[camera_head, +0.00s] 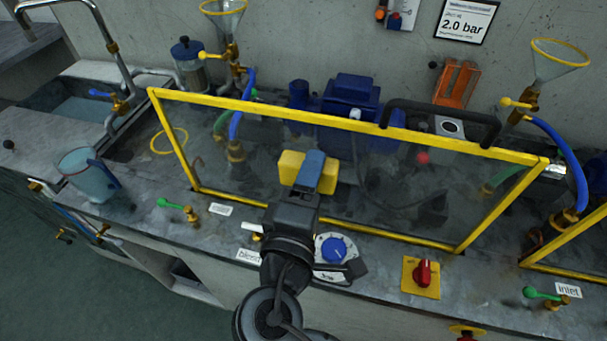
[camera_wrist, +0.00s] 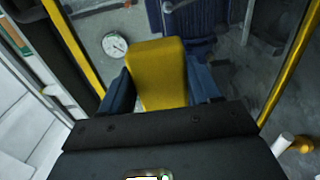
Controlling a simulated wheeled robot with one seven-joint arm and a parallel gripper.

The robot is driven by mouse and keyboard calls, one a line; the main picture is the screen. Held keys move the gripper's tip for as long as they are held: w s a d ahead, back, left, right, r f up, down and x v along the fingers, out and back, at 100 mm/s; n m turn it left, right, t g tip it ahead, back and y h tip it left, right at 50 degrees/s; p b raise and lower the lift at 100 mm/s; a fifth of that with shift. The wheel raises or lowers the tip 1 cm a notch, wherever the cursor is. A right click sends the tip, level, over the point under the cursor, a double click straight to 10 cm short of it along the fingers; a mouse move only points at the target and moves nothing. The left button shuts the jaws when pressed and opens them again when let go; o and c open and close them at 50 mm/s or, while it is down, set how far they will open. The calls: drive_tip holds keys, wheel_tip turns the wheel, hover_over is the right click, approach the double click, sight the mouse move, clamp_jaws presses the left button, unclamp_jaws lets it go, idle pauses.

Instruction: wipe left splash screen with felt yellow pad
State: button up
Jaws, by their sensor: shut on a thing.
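The left splash screen (camera_head: 400,185) is a clear pane in a yellow frame, standing on the bench across the middle of the head view. Its pane also fills much of the wrist view (camera_wrist: 225,75), with yellow frame bars on both sides. My gripper (camera_head: 308,172) is in front of the pane, shut on the yellow pad (camera_head: 291,167). In the wrist view the pad (camera_wrist: 158,72) sits between the blue fingers of my gripper (camera_wrist: 160,95). The pad is at or close to the pane; I cannot tell whether it touches. My fingers hide part of it.
A blue pump (camera_head: 348,98) stands behind the screen. A blue dial (camera_head: 334,250) and a red knob on a yellow plate (camera_head: 422,275) sit on the front bench. A clear jug (camera_head: 88,176) stands left. A second yellow-framed screen (camera_head: 570,250) is at right.

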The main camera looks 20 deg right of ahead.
sight(283, 176)
drive_tip(key=shift+s+d, duration=0.45)
drive_tip(key=shift+d, duration=0.2)
drive_tip(key=shift+s+d, duration=0.4)
drive_tip(key=shift+d, duration=0.2)
drive_tip(key=shift+w, duration=0.1)
drive_tip(key=shift+w+a, duration=0.4)
drive_tip(key=shift+a, duration=0.2)
drive_tip(key=shift+w+a, duration=0.4)
drive_tip(key=shift+a, duration=0.2)
drive_tip(key=shift+w+a, duration=0.4)
drive_tip(key=shift+a, duration=0.3)
drive_tip(key=shift+w+a, duration=0.35)
drive_tip(key=shift+a, duration=0.3)
drive_tip(key=shift+w+a, duration=0.4)
drive_tip(key=shift+a, duration=0.3)
drive_tip(key=v, duration=0.6)
drive_tip(key=shift+s, duration=0.1)
